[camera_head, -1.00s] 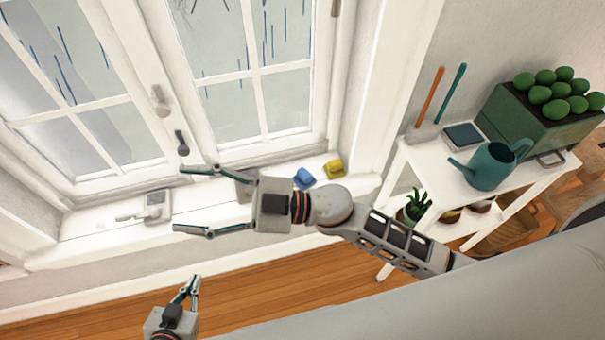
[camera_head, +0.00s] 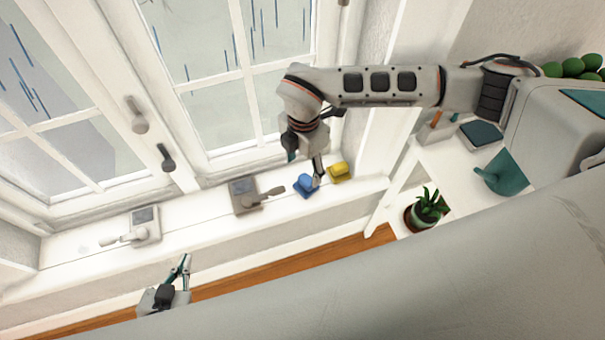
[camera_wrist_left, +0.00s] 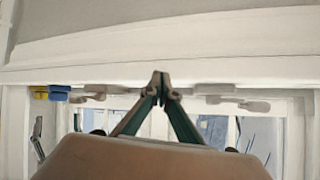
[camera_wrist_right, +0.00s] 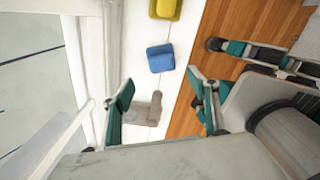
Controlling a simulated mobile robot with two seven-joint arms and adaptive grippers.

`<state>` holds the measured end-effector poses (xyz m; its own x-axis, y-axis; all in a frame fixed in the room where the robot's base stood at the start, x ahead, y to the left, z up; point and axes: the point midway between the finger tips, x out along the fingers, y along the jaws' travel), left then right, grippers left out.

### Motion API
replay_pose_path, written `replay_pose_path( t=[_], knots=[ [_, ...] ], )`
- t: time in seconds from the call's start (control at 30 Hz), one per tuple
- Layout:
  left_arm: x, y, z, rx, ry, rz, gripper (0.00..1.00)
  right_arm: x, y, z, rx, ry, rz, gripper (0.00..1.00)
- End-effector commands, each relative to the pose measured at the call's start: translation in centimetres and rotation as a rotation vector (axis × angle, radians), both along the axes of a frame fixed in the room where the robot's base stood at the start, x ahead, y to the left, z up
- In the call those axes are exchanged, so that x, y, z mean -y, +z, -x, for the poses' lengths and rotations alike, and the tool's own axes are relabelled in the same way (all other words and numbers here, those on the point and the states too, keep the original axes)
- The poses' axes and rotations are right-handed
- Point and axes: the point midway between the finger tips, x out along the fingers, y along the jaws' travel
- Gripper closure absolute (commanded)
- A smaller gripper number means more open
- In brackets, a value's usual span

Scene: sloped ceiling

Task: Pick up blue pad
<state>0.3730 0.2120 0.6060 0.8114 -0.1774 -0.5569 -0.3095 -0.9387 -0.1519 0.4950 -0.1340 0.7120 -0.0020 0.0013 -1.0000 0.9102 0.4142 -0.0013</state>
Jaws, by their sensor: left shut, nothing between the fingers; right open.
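The blue pad (camera_head: 304,185) lies on the white window sill, left of a yellow pad (camera_head: 339,172). In the right wrist view the blue pad (camera_wrist_right: 160,58) lies ahead of the fingers, beyond their tips. My right gripper (camera_head: 306,170) is open and empty above the sill; one finger overlaps the blue pad's right side in the head view. The right wrist view shows its spread fingers (camera_wrist_right: 163,88). My left gripper (camera_head: 186,260) is shut and empty, low in front of the sill. The left wrist view shows the blue pad (camera_wrist_left: 58,93) small at the left.
A grey-brown handle block (camera_head: 245,195) sits on the sill left of the blue pad, and a pale one (camera_head: 145,222) farther left. Window handles (camera_head: 167,160) stick out behind. A white shelf (camera_head: 455,165) with a potted plant (camera_head: 426,208) stands at the right.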

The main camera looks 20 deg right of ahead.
Motion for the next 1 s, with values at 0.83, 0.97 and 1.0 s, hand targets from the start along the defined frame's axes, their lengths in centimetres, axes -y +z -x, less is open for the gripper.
replay_pose_path(
  t=[0.83, 0.97, 1.0],
  knots=[
    [-0.2, -1.7, 0.8, -0.018, -0.006, -0.016, 1.0, 0.9, -7.8, -0.1, 0.001, -0.001, 0.002, 0.4],
    [-0.3, -1.7, 0.8, -0.018, -0.004, -0.018, 1.0, 0.9, -7.7, -0.1, 0.002, -0.001, 0.001, 0.45],
    [-0.3, -1.7, 0.8, -0.019, -0.004, -0.018, 1.0, 0.9, -7.7, -0.1, 0.002, -0.001, 0.001, 0.56]
  ],
)
